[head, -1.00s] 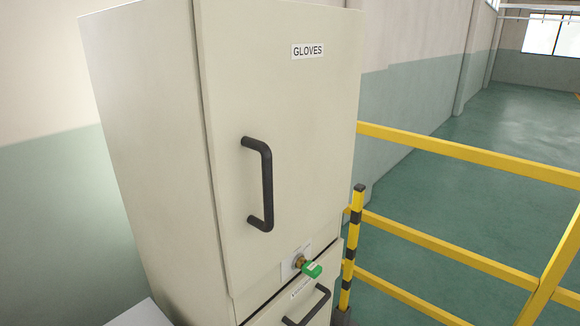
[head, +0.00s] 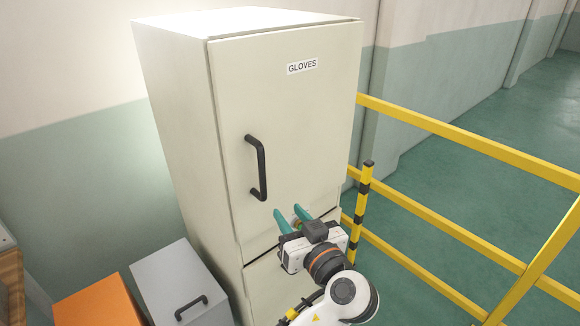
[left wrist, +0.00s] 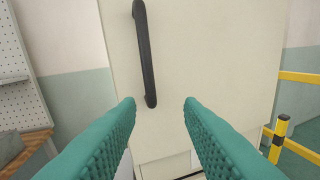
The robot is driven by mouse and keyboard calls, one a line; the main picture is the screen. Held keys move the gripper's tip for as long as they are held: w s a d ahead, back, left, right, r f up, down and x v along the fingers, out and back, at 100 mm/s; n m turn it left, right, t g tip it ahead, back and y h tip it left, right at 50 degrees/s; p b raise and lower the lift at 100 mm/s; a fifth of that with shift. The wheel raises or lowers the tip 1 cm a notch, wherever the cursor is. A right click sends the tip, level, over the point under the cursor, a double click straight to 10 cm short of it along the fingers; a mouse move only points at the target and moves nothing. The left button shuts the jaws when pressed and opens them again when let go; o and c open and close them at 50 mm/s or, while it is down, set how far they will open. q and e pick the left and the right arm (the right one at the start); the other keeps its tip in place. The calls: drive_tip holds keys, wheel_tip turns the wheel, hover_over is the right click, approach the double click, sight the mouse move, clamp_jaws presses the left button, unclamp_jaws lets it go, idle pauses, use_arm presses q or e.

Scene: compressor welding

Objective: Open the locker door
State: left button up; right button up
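The tall cream locker has an upper door (head: 290,120) labelled GLOVES, which is shut. Its black bar handle (head: 257,168) is upright on the left part of the door; the handle also shows in the left wrist view (left wrist: 145,55). My left gripper (head: 290,212) has two teal fingers, spread apart and empty, in front of the door's lower part. It is below and right of the handle in the head view. In the left wrist view the handle's lower end is just beyond the fingertips. The lock below the door is mostly hidden by the gripper. My right gripper is out of view.
Yellow railings (head: 450,230) and a yellow-black post (head: 360,200) stand close to the locker's right. A grey box with a black handle (head: 180,285) and an orange box (head: 98,305) are at the lower left. A pegboard (left wrist: 22,70) shows at the left wrist view's left.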

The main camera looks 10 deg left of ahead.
sight(264, 177)
use_arm(q)
wheel_tip(264, 177, up, 4)
drive_tip(key=s+n, duration=0.2)
drive_tip(key=shift+y, duration=0.4)
drive_tip(key=p+x, duration=0.2)
drive_tip(key=x, duration=0.9)
drive_tip(key=shift+w+f+p, duration=0.1)
drive_tip(key=shift+w+p, duration=0.1)
drive_tip(key=shift+p, duration=0.1)
drive_tip(key=shift+w+a+f, duration=0.1)
drive_tip(key=shift+w+a, duration=0.25)
drive_tip(key=shift+w, duration=0.1)
clamp_jaws()
